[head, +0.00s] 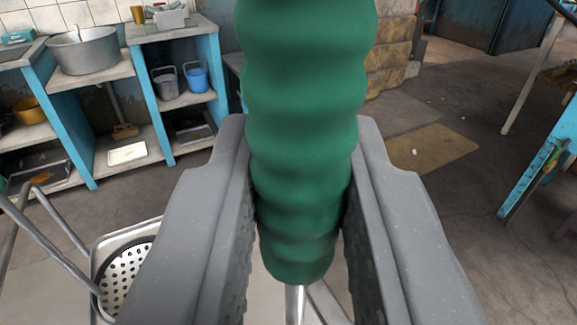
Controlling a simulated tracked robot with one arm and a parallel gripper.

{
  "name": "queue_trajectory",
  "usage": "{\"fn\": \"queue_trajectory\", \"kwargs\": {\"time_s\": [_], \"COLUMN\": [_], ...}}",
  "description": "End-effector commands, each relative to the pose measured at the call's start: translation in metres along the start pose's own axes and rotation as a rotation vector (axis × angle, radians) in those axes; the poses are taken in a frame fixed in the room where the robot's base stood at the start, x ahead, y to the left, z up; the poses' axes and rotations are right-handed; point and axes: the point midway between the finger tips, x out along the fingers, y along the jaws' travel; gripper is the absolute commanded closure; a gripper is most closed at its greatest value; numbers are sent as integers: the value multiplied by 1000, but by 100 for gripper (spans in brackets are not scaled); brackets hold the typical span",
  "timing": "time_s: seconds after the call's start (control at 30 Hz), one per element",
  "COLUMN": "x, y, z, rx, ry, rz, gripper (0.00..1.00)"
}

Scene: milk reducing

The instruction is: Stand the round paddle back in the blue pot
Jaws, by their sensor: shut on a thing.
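My gripper (303,160) is shut on a thick green ribbed handle (305,110) in the middle of the head view. The handle runs up out of the top of the picture, and its rounded lower end hangs between the two grey fingers. No round paddle head shows, so I cannot tell from this view whether the handle belongs to the round paddle. A small blue bucket-like vessel (197,78) stands on a shelf at the back left, beside a grey bucket (168,84). I cannot tell whether it is the blue pot.
A blue-framed shelf unit at the back left carries a large metal pot (84,51). A blue table leg (530,180) stands at the right. Concrete floor (405,100) lies open between.

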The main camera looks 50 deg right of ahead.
Motion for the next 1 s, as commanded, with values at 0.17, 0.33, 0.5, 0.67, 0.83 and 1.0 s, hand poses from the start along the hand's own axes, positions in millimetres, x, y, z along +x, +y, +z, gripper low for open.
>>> {"fn": "queue_trajectory", "kwargs": {"time_s": [0.17,0.33,0.5,0.67,0.83,1.0], "x": [0,-1,-1,-1,0,0], "y": [0,0,0,0,0,0], "z": [13,25,33,36,36,36], "rx": [-1,-2,-1,-1,0,0], "ry": [-1,0,1,1,1,1], "rz": [-1,-1,-2,-2,-2,-1], "gripper": [100,100,100,100,100,55]}}
